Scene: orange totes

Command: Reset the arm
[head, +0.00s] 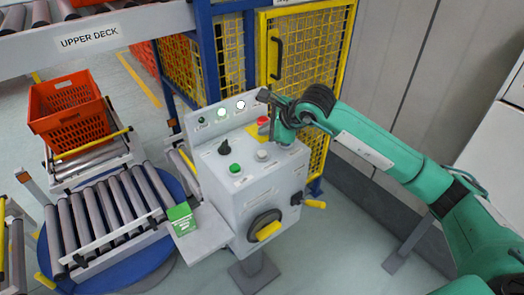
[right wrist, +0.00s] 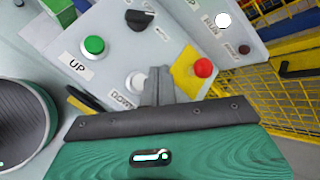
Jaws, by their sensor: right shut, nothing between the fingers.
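My right arm, green, reaches in from the right in the head view. Its gripper (head: 266,98) is over the upper right part of the grey control box (head: 232,187), near the red button (head: 263,122). In the right wrist view the closed fingers (right wrist: 158,85) are shut and empty, beside the white DOWN button (right wrist: 135,82). The red button on its yellow plate shows just right of the fingertips (right wrist: 203,67). The green UP button (right wrist: 93,44) and a black knob (right wrist: 138,19) are further up. I cannot tell whether the fingers touch the box. My left gripper is not in view.
An orange tote (head: 68,115) sits on a roller conveyor at the left. A yellow mesh fence (head: 305,60) stands behind. A grey wall is at the right.

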